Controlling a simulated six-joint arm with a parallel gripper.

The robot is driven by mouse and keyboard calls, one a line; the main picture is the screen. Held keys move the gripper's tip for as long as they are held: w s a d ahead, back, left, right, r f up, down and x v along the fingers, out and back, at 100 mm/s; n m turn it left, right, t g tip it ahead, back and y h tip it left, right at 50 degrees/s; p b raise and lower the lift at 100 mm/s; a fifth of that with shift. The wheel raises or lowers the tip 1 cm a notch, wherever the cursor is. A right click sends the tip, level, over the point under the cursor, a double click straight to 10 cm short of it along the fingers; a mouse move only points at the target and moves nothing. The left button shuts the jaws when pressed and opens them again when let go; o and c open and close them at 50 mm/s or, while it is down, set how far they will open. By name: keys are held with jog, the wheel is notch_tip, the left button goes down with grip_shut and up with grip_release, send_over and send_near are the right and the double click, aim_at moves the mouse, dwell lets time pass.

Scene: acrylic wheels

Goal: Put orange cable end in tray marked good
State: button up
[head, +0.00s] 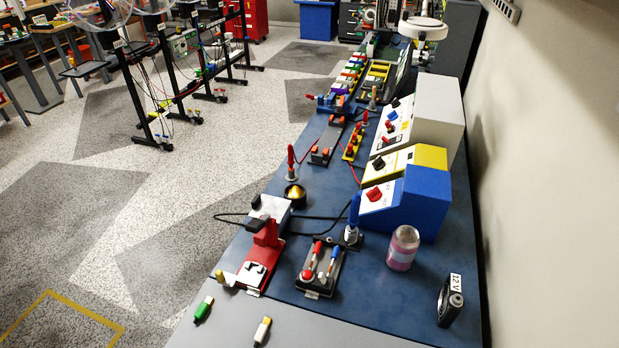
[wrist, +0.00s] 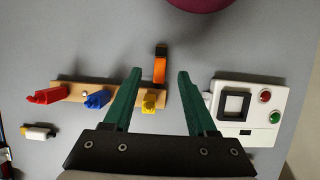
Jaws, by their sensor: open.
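The orange cable end (wrist: 160,69) shows in the wrist view, with a dark upper part. It is at the far side of a wooden strip, close to the strip's right end; I cannot tell whether they touch. My gripper (wrist: 159,72) is open, its two green fingers pointing away. The orange cable end appears between the fingertips with gaps on both sides, and nothing is held. Its height below the fingers is unclear. I cannot make out a tray marked good in either view. My gripper does not show in the head view.
The wooden strip (wrist: 75,92) carries red (wrist: 45,97), blue (wrist: 97,99) and yellow (wrist: 149,104) pieces. A white box (wrist: 228,92) with red and green buttons is just right of the right finger. A white piece (wrist: 38,131) lies lower left. The blue bench (head: 375,295) holds several devices.

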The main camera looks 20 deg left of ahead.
jog(key=x, duration=0.4)
jog(key=shift+d+f, duration=0.1)
grip_shut()
